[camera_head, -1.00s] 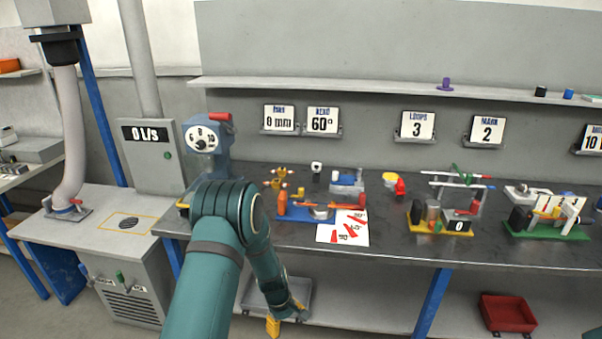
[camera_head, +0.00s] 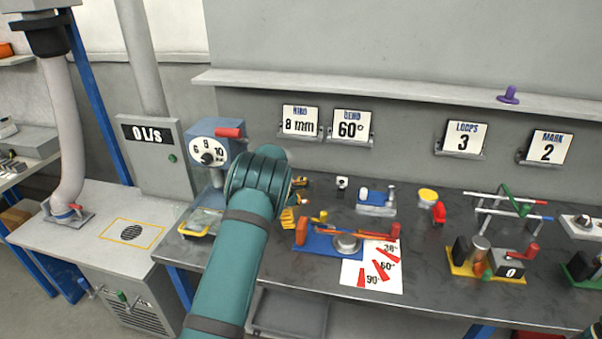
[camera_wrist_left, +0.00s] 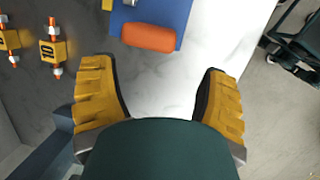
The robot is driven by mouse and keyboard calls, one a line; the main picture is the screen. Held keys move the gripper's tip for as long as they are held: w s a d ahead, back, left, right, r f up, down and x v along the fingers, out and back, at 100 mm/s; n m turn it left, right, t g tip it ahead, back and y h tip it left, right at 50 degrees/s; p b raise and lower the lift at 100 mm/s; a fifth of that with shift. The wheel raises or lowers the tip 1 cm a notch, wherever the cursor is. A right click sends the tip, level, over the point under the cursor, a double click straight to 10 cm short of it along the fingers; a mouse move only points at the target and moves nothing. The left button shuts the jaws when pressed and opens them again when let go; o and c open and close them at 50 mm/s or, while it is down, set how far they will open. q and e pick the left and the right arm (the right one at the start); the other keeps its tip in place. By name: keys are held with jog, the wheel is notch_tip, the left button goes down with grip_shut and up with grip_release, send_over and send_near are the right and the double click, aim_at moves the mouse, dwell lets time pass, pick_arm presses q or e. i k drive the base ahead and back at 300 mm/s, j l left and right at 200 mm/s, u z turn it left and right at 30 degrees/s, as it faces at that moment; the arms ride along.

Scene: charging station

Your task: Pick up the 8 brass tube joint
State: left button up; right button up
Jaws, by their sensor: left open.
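Two yellow brass tube joints with white and orange ends lie on the dark bench, in the upper left of the left wrist view. The nearer one (camera_wrist_left: 52,52) bears a "10"; the other (camera_wrist_left: 8,40) is cut by the picture edge and its number is unreadable. In the head view one joint (camera_head: 300,181) shows just beyond my left gripper (camera_head: 295,208), partly crowded by the arm. My left gripper (camera_wrist_left: 162,88) has its yellow fingers wide apart, with nothing between them. The joints lie to the left of the fingers in the wrist view. My right gripper is out of view.
A bending jig with a blue base (camera_head: 322,243) and orange handle (camera_wrist_left: 148,37) stands close to the gripper. A white angle card (camera_head: 372,272) lies beside it. The gauge machine (camera_head: 208,160) stands left. Signs read "8 mm" (camera_head: 299,122) and "60°" (camera_head: 350,125).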

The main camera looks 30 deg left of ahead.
aim_at(299, 179)
jog(key=i+j, duration=0.85)
jog(key=i, duration=0.15)
